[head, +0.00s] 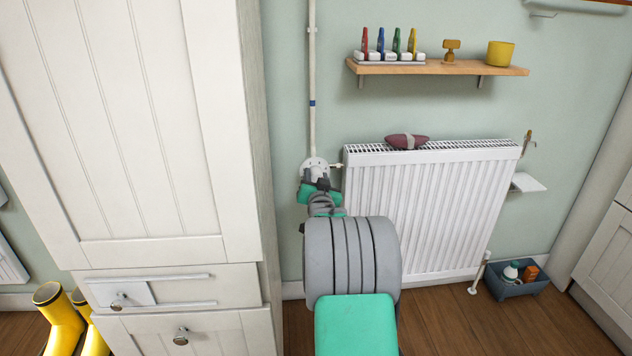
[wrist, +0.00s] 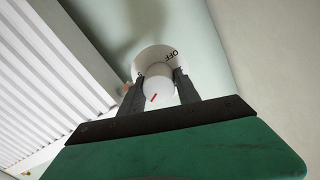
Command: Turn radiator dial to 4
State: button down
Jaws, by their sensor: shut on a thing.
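The radiator dial (wrist: 158,88) is a white round knob with a red mark on its face, in the wrist view. My gripper (wrist: 158,90) is shut on the dial, one dark finger on each side. In the head view my gripper (head: 318,180) is at the pipe by the radiator's upper left corner, in front of a white round plate (head: 314,164). The dial is hidden there behind my gripper.
The white radiator (head: 440,205) stands right of my arm, with a dark red object (head: 406,141) on top. A wooden shelf (head: 440,68) with small items is above. A tall white cabinet (head: 150,130) is close on the left. A blue-grey bin (head: 517,285) is on the floor at right.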

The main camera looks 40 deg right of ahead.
jog(key=shift+d+m+b, duration=0.1)
jog(key=shift+m+b, duration=0.2)
jog(key=shift+m, duration=0.8)
jog(key=c, duration=0.9)
grip_release()
jog(key=shift+o, duration=0.2)
jog(key=p+v, duration=0.2)
jog(key=v, duration=0.5)
jog(key=shift+s+a, duration=0.2)
jog(key=shift+s, duration=0.15)
